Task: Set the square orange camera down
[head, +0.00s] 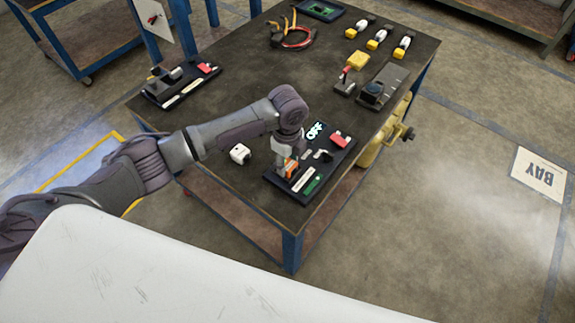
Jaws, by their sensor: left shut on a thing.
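My left gripper (286,161) points down over the near end of the dark workbench. It is shut on the orange camera (291,167), of which only a small orange part shows beside the fingers. The camera is just over or on a dark tray (306,199); I cannot tell whether it touches. The tray also holds a white strip (303,180), a green strip (313,185), a red part (340,140) and small grey and white pieces. My right gripper is not in view.
A white block (240,153) stands left of the tray. A second dark tray (181,84) is at the back left. A black device (383,87), a yellow block (357,60) and several yellow-and-white parts lie farther back. The bench's middle is mostly clear.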

